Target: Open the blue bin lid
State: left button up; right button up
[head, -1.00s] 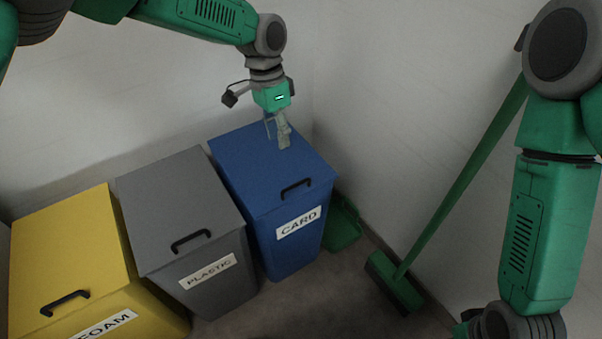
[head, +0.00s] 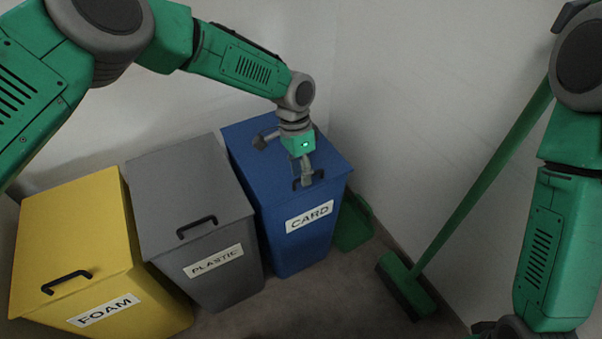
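The blue bin (head: 297,247) stands at the right of a row of bins, with a white CARD label on its front. Its blue lid (head: 253,165) lies flat and closed. A dark handle (head: 318,173) sits near the lid's front edge. My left gripper (head: 307,183) points down at this handle and partly covers it. Its fingers are small and overlap the handle, so I cannot tell whether they grip it. My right arm comes down the right side; its gripper is out of view.
A grey PLASTIC bin (head: 208,275) and a yellow FOAM bin (head: 75,225) stand to the left, lids closed. A green broom (head: 480,185) leans on the right wall, and a green dustpan (head: 353,222) is beside the blue bin. Open floor lies in front.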

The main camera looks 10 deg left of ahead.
pick_arm(q)
jog(key=shift+d, duration=0.15)
grip_shut()
